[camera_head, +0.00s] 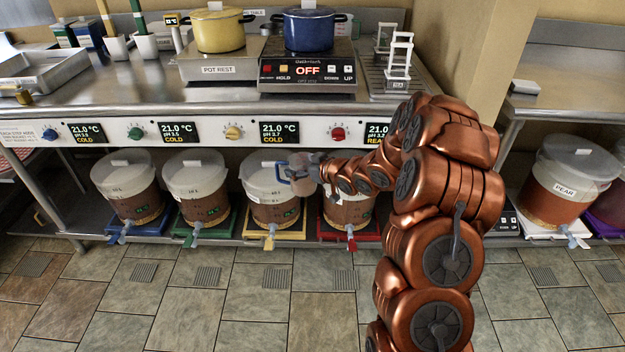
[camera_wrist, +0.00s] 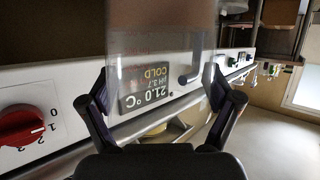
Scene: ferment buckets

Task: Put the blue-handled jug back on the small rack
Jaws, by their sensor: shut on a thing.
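My gripper (camera_head: 314,166) is shut on a clear jug (camera_head: 299,184) in front of the buckets below the counter. The jug's blue handle (camera_head: 284,172) shows at its left in the head view. In the wrist view the see-through jug (camera_wrist: 160,50) stands between my two fingers (camera_wrist: 157,88), with the dark blue handle (camera_wrist: 190,72) at its right side. I cannot tell whether the jug holds liquid. Two small white racks, one in front (camera_head: 398,58) and one behind (camera_head: 384,38), stand on the drainboard at the counter's right end; both look empty.
Several white-topped buckets (camera_head: 272,180) with taps stand on coloured scales on the low shelf. A blue pot (camera_head: 308,31) sits on the hot plate and a yellow pot (camera_head: 217,31) on the pot rest. The control panel (camera_wrist: 70,108) is close behind the jug. The tiled floor (camera_head: 230,300) is clear.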

